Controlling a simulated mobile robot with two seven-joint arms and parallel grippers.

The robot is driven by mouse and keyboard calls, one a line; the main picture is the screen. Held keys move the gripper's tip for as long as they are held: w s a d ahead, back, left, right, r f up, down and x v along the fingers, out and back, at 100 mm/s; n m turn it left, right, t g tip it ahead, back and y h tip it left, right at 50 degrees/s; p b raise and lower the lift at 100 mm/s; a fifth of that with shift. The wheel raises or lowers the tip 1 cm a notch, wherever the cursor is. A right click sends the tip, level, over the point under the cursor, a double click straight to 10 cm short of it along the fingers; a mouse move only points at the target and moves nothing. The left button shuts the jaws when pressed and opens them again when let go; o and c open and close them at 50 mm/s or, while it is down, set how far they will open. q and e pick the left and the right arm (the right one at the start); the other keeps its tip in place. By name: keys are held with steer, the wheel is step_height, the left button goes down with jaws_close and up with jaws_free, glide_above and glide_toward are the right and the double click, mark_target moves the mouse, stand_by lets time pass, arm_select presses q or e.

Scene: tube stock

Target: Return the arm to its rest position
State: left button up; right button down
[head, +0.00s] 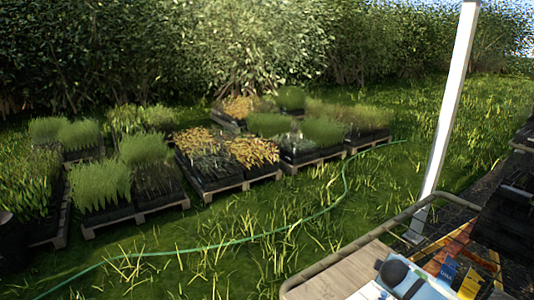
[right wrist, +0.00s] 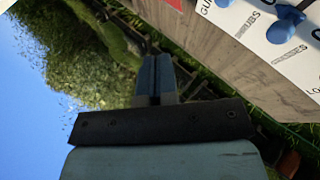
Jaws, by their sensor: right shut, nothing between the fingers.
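My right gripper (right wrist: 153,80) shows in the right wrist view. Its two blue-grey fingers are together with nothing between them. It points past a tilted wooden surface (right wrist: 220,50) toward greenery and does not appear to touch anything. I cannot make out either gripper in the head view, and my left gripper shows in neither view.
A wooden tabletop (head: 340,274) with a metal rail (head: 350,247) stands at lower right, partly covered by items. A white post (head: 448,110) rises behind it. Plant pallets (head: 160,208) and a green hose (head: 240,240) lie on the grass. A white labelled sheet (right wrist: 262,32) carries blue objects (right wrist: 286,24).

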steer(key=s+a+f+y+p, duration=0.1)
steer(key=s+a+f, duration=0.1)
steer(key=s+a, duration=0.1)
steer(key=s+a+f+y+p, duration=0.1)
steer(key=s+a+f, duration=0.1)
steer(key=s+a, duration=0.2)
steer(key=s+a+f+y, duration=0.2)
steer(key=s+a, duration=0.2)
steer(key=a, duration=0.1)
steer(key=shift+p, duration=0.4)
steer(key=s+a+r+m+t+y+p, duration=0.1)
steer(key=s+a, duration=0.4)
steer(key=s, duration=0.7)
steer(key=s+a+r+m+t+y+p, duration=0.1)
steer(key=s+a+r+m+y+p, duration=0.2)
steer(key=s, duration=0.9)
steer(key=a+m+p, duration=0.1)
steer(key=a+m, duration=0.1)
steer(key=a, duration=0.1)
steer(key=shift+s+a+r+t, duration=0.2)
steer(key=shift+s+r+t, duration=0.1)
steer(key=shift+r, duration=0.1)
steer(key=shift+s+d, duration=0.1)
steer(key=shift+d, duration=0.05)
